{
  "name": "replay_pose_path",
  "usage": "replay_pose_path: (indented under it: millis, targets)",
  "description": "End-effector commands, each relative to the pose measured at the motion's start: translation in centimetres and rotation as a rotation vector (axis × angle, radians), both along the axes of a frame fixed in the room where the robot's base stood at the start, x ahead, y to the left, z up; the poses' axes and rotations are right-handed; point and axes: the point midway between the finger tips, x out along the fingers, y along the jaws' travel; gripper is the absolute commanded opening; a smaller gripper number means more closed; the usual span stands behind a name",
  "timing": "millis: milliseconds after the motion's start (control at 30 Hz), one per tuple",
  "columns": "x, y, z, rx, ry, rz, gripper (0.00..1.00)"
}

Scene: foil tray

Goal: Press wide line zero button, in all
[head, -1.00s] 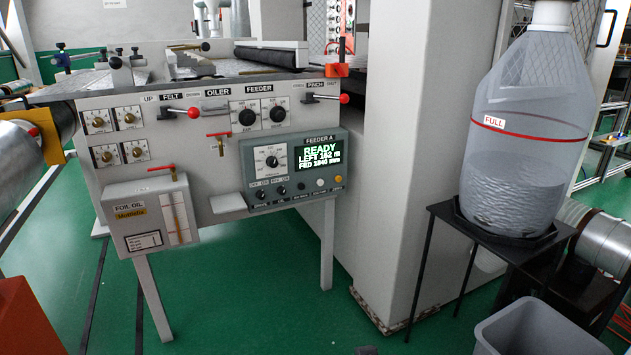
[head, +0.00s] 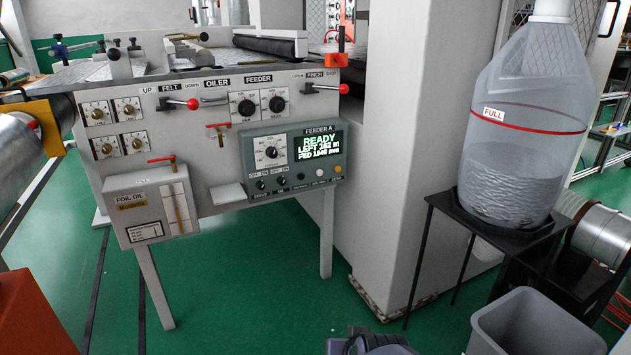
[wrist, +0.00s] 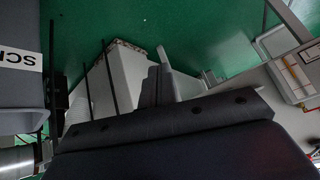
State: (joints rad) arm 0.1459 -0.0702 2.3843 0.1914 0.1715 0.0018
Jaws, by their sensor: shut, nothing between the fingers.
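The grey feeder panel (head: 262,192) labelled FEEDER A is on the front of the machine. Its green display (head: 318,147) reads READY, LEFT 152 m and a FED line in mm. Below the display are a dark button (head: 301,176), a pale button (head: 319,172) and a yellowish button (head: 337,169); their labels are too small to read. A dial (head: 271,152) and small black knobs sit to the left. My gripper (wrist: 158,72) shows in the wrist view, shut and empty, above the floor and away from the panel. The buttons are not visible in the wrist view.
The foil oil box (head: 150,205) juts out left of the panel. Red-tipped levers (head: 193,104) stick out above. A large bottle (head: 515,120) on a black stand (head: 480,215) and a grey bin (head: 540,322) are at the right. Green floor before the panel is clear.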

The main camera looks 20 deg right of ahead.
Motion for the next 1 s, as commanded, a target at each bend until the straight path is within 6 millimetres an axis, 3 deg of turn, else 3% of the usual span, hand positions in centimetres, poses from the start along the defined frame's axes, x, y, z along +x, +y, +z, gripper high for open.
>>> replay_pose_path:
  millis: [600,800,1000]
  targets:
    - [10.4,11.9,2.7,0.88,0.246,-0.52,0.0]
    - [13.1,14.0,3.1,1.052,0.261,-0.634,0.0]
    - [14.1,14.6,3.1,1.11,0.26,-0.673,0.0]
